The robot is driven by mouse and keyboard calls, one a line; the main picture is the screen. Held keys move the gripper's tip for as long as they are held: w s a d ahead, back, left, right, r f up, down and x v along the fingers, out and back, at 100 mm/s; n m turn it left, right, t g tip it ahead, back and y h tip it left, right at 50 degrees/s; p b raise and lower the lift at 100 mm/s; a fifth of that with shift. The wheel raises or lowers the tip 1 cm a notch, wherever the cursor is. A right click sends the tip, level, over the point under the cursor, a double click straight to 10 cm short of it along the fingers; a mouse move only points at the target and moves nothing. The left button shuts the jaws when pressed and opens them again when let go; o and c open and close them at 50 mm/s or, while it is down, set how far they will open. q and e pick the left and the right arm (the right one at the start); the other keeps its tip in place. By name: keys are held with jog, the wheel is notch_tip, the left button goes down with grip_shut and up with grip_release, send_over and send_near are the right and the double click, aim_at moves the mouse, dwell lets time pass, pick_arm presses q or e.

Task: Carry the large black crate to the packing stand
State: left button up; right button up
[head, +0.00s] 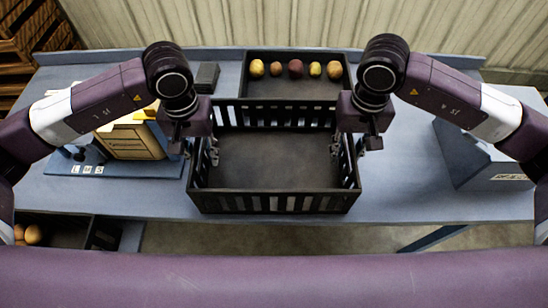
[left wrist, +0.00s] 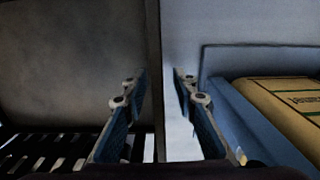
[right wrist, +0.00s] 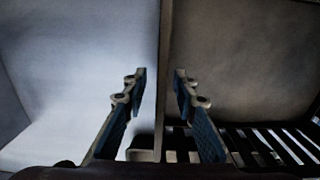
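The large black crate (head: 275,203) stands empty on the blue-grey table, with slatted walls and a dark floor. My left gripper (head: 201,148) is at its left wall and my right gripper (head: 350,147) at its right wall. In the left wrist view the open fingers of my left gripper (left wrist: 160,88) straddle the crate's wall (left wrist: 153,60), with a gap on each side. In the right wrist view the open fingers of my right gripper (right wrist: 160,88) straddle the opposite wall (right wrist: 166,60) likewise. I cannot pick out the packing stand with certainty.
A black tray (head: 295,90) with several potatoes lies behind the crate. A yellow box (head: 135,140) on a blue unit stands left, a dark block (head: 207,76) behind it. A grey-blue labelled housing (head: 478,160) stands right. Another dark crate (head: 65,232) with potatoes sits lower left.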

pick_arm(q)
jog(key=shift+f, duration=0.15)
pick_arm(e)
jog(key=shift+f, duration=0.2)
pick_arm(q)
grip_shut()
pick_arm(e)
grip_shut()
